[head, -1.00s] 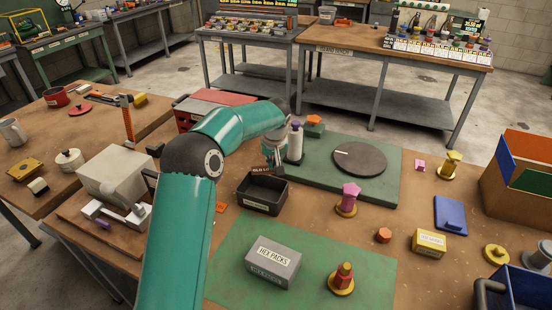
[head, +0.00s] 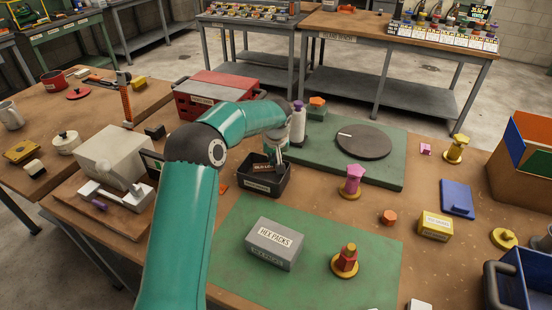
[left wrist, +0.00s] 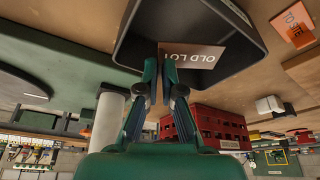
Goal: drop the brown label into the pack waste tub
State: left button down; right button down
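The brown label (head: 262,167), with "OLD LOT" lettering, is at the mouth of a black open tub (head: 262,188), the pack waste tub by its place under the label. My left gripper (head: 277,165) reaches down over the tub. In the left wrist view the label (left wrist: 197,55) stretches right from between the fingertips of my left gripper (left wrist: 160,68), with the dark tub (left wrist: 228,22) behind it. The fingers are close together and appear shut on the label's edge. The tub's floor is partly hidden. My right gripper is not in view.
A white bottle (head: 298,122) stands close behind the gripper. A red crate (head: 217,92) is behind the arm. A grey hex packs box (head: 274,243) lies in front on the green mat (head: 320,282). A dark disc (head: 363,142) is to the right.

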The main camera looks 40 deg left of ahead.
pick_arm(q)
jog(key=c, duration=1.2)
grip_release()
jog(key=shift+c, duration=0.2)
jog(key=shift+r, duration=0.1)
jog(key=shift+r+p, duration=0.8)
jog(key=shift+r, duration=0.65)
jog(key=p+v, duration=0.2)
jog(key=v, duration=0.6)
jog(key=shift+f, duration=0.1)
